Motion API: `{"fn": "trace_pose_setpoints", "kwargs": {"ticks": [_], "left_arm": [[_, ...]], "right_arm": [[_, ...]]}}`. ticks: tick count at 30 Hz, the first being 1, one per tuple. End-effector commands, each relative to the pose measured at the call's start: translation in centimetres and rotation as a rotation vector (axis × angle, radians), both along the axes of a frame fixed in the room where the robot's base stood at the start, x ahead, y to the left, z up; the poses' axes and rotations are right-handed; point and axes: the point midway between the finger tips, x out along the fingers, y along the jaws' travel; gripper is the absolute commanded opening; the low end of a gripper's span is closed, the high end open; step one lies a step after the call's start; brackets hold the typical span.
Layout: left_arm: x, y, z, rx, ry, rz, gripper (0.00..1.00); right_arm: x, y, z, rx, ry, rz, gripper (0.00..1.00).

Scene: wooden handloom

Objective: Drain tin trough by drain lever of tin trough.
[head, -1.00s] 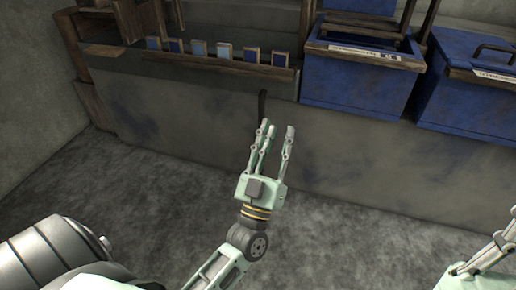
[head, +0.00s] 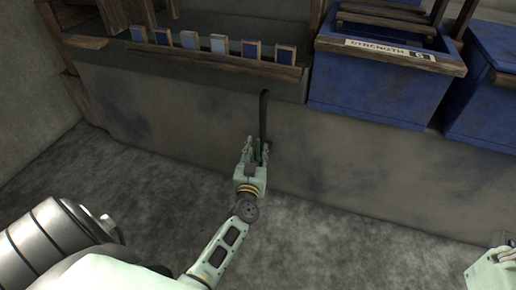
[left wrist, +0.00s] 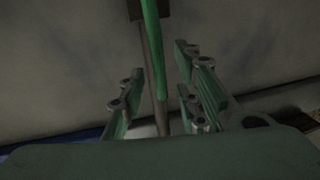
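A dark upright drain lever (head: 264,112) stands against the grey front below the wooden ledge. Its lower end has a green grip (head: 258,148), which the left wrist view shows as a green bar (left wrist: 153,50). My left gripper (head: 255,148) is at this lower end, its fingers pointing towards the grey front. In the left wrist view the fingers (left wrist: 160,100) stand apart, one on each side of the lever, with gaps visible. I cannot tell the tin trough clearly from the grey body behind the lever.
A row of blue swatch blocks (head: 190,40) stands along the wooden ledge (head: 200,60). A blue bin labelled "STRENGTH" (head: 370,90) is to the right, with another blue bin (head: 490,110) beyond it. The grey floor (head: 320,230) in front is clear.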

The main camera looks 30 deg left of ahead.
Motion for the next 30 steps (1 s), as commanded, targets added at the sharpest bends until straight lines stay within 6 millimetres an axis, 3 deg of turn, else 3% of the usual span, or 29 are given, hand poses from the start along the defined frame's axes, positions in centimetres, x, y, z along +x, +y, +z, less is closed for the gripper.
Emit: {"fn": "trace_pose_setpoints", "kwargs": {"ticks": [6,14,25,30], "left_arm": [[1.8,0.8,-0.1,0.000,-0.001,0.000,0.30],[1.9,0.9,0.0,0.001,0.000,-0.001,0.30],[1.9,0.9,0.0,0.001,0.000,0.000,0.00],[1.9,0.9,0.0,0.000,0.000,0.000,0.00]], "right_arm": [[0.0,0.1,0.3,-0.002,-0.026,-0.001,0.00],[0.0,0.1,0.4,-0.002,-0.026,-0.001,0.00],[0.0,0.1,0.4,-0.002,-0.026,-0.001,0.00],[0.0,0.1,0.4,-0.002,-0.026,-0.001,0.00]]}}
